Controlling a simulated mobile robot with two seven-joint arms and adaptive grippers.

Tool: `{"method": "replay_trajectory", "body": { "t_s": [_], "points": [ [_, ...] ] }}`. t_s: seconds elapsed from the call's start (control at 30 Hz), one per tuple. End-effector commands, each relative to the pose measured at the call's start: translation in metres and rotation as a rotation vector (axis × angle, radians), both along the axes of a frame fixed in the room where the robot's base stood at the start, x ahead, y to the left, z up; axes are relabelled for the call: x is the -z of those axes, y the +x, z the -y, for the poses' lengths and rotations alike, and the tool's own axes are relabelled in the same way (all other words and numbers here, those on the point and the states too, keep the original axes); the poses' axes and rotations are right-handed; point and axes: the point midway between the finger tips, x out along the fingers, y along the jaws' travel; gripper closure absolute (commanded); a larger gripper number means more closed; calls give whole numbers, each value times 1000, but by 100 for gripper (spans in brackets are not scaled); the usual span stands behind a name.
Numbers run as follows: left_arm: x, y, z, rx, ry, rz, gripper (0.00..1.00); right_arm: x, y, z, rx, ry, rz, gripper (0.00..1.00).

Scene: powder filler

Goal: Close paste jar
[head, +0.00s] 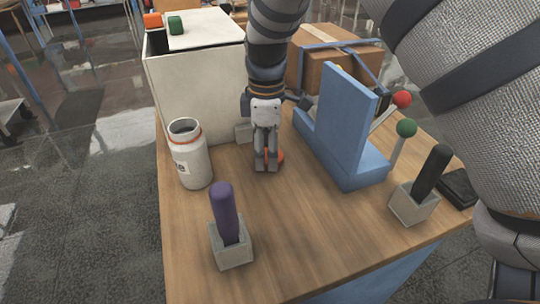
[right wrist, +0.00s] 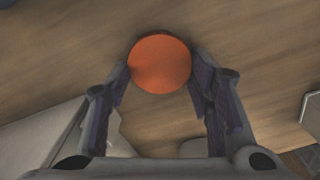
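The white paste jar (head: 191,158) stands upright and open at the left of the wooden table, with an orange ring below its mouth. A round orange lid (right wrist: 160,64) is apart from it, to its right, and appears low at the tabletop. In the head view, the lid (head: 280,156) is partly hidden by my right gripper (head: 266,166). My right gripper points down, and in the right wrist view (right wrist: 158,72) its fingertips press against both sides of the lid. No gap shows there. My left gripper is not in view.
A purple-handled tool in a grey block (head: 232,246) stands in front. A blue stand (head: 345,135) and a black-handled tool in a block (head: 411,206) are at right. A white box (head: 195,85) and a cardboard box (head: 335,62) stand behind. The front middle tabletop (head: 300,225) is clear.

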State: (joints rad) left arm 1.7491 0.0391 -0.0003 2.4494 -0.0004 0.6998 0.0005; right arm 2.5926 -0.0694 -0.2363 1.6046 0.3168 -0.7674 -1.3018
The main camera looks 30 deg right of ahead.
Motion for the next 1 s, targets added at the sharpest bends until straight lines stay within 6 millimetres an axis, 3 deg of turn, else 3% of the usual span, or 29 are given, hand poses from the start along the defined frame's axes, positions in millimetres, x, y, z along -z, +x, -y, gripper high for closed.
{"method": "replay_trajectory", "body": {
  "t_s": [0.47,0.67,0.9,1.0],
  "points": [
    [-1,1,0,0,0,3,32,-6,0,0,0,1,2,61],
    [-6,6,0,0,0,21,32,-39,-1,-2,-1,2,6,61],
    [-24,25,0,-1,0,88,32,-96,-34,-32,-2,0,15,61],
    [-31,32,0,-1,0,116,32,-108,-53,-49,-1,-1,13,61]
  ]
}}
